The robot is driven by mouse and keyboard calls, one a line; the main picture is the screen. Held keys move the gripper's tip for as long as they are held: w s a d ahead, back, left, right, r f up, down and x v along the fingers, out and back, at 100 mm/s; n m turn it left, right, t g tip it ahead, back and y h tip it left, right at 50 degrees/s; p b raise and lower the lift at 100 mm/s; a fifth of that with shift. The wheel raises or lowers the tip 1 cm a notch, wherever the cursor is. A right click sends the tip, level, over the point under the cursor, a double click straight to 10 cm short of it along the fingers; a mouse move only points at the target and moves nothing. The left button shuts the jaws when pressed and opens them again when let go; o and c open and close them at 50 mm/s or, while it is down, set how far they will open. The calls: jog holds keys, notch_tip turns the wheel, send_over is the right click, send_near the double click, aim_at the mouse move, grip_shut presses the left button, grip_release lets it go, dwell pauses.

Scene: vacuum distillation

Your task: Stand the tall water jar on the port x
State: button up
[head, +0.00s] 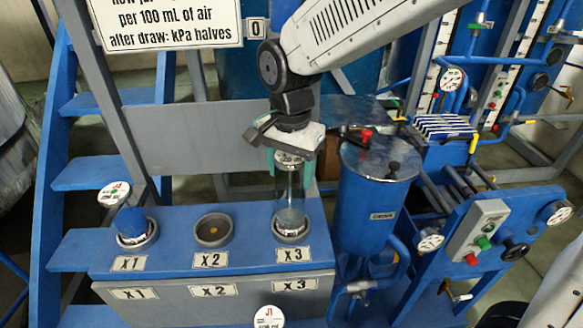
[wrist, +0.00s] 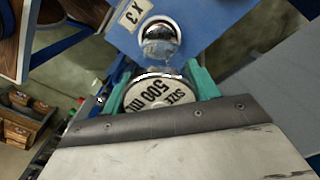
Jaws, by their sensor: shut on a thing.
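My gripper (head: 289,160) points down with its green fingers closed on the upper part of a tall clear jar (head: 290,198). The jar is upright above the X3 port (head: 292,238), with its lower end inside or just over the port's ring. I cannot tell whether it touches the bottom. In the wrist view the jar's lid (wrist: 155,93) reads "SIZE 500 mL" and lies between the green fingers (wrist: 158,88). The X3 port ring (wrist: 160,24) shows beyond the jar there. The X2 port (head: 212,231) is empty. A blue-topped vessel (head: 131,222) sits in the X1 port (head: 138,243).
The ports are on a blue stand (head: 185,213) with X1, X2 and X3 labels. A blue cylindrical tank (head: 364,206) stands close to the right of the jar. A valve panel with gauges (head: 480,240) is further right. Blue steps (head: 85,175) are at left.

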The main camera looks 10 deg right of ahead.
jog(key=o, duration=1.5)
jog(key=shift+f, duration=0.1)
jog(key=shift+o, duration=0.2)
notch_tip(320, 180, up, 12)
jog(key=shift+r, duration=0.2)
jog(key=s+d+f+n, duration=0.2)
jog(key=s+d+n, duration=0.1)
jog(key=s+d, duration=0.6)
jog(key=s+d+f+n+t, duration=0.1)
jog(key=s+d+f+n, duration=0.2)
jog(key=s+d, duration=0.7)
jog(key=shift+s+d+f+n, duration=0.3)
jog(key=shift+d+n, duration=0.3)
jog(key=shift+d, duration=0.35)
